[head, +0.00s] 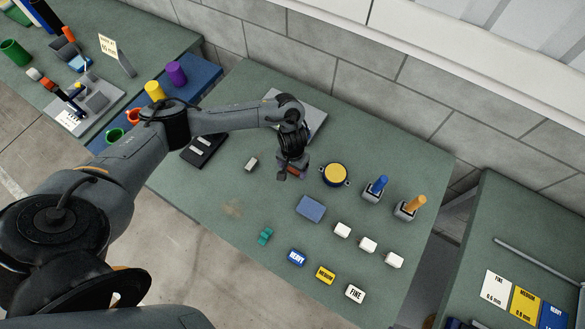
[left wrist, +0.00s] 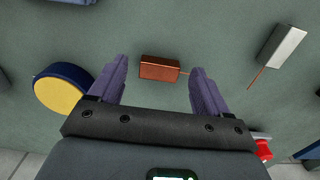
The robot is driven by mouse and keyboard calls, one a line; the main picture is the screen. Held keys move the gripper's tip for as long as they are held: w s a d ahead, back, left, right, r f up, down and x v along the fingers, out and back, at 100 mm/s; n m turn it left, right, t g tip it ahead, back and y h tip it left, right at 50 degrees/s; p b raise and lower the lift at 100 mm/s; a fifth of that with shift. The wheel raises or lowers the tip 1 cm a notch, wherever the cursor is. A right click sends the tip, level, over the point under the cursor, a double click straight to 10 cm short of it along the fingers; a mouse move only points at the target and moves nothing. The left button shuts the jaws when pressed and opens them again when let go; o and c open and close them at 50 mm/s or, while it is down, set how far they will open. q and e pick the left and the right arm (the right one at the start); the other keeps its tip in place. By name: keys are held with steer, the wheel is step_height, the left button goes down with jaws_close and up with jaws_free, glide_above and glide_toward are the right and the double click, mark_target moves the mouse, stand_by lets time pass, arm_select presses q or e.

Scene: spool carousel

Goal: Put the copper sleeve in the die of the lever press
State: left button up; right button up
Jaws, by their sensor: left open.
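A small copper-brown block (left wrist: 160,68), which I take to be the copper sleeve, lies on the green bench, with a thin wire at one end. In the left wrist view it sits between the fingertips of my left gripper (left wrist: 161,80), which is open and apart from it on both sides. In the head view my left gripper (head: 288,175) is low over the bench and partly covers the block. A device with a red-and-black lever (head: 60,95) stands on the far-left bench; I cannot tell whether it is the lever press. A grey plate (head: 318,118) is mostly hidden behind my arm.
A yellow-topped round tin (head: 335,175) stands close right of my gripper. A grey block (head: 251,163) and a black tray (head: 203,150) lie left. A blue block (head: 310,208), white blocks (head: 368,244) and labelled blocks (head: 326,274) lie toward the front. Bare bench shows front-left.

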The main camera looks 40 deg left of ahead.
mark_target(293, 171)
arm_select(q)
step_height(293, 171, up, 10)
steer(key=p, duration=0.3)
steer(key=s+d+m+t+h, duration=0.2)
steer(key=d+m+t+h, duration=0.3)
steer(key=d, duration=1.6)
steer(key=s+d+r+m+t, duration=0.1)
steer(key=s+d+r+m, duration=0.15)
steer(key=d, duration=0.25)
steer(key=s+a+r+n+y, duration=0.2)
steer(key=s+a+r, duration=0.1)
steer(key=a, duration=0.3)
steer(key=shift+a+r+t, duration=0.25)
steer(key=shift+r+t, duration=0.05)
steer(key=shift+t, duration=0.1)
steer(key=s+a+g+y, duration=0.1)
steer(key=s+a, duration=0.2)
steer(key=s+a+g+y, duration=0.1)
steer(key=s+a, duration=0.3)
steer(key=s+a+f+n+g, duration=0.1)
steer(key=s+a, duration=0.2)
steer(key=a, duration=0.1)
steer(key=shift+s+a+y, duration=0.15)
steer(key=shift+s+y, duration=0.2)
steer(key=shift+y, duration=0.05)
steer(key=c, duration=0.4)
